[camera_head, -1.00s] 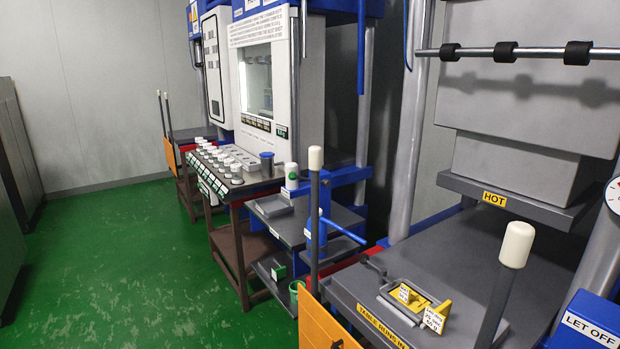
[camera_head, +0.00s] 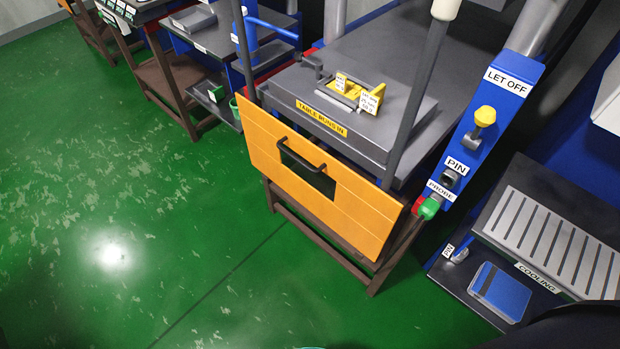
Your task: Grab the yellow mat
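I see no flat yellow mat that I can make out for certain. A yellow-orange panel (camera_head: 330,195) with a black handle (camera_head: 302,153) stands upright across the front of the press table. Small yellow blocks (camera_head: 372,99) with white labels sit in a grey fixture on the press table. A blue mat-like flat piece (camera_head: 500,291) lies on the lower shelf at the right. Neither of my grippers is in view.
The press table (camera_head: 365,60) stands between two upright posts. A blue LET OFF panel (camera_head: 487,120) with a yellow lever is right of it. A slatted COOLING rack (camera_head: 550,240) is at the lower right. Green floor (camera_head: 120,220) is open at the left.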

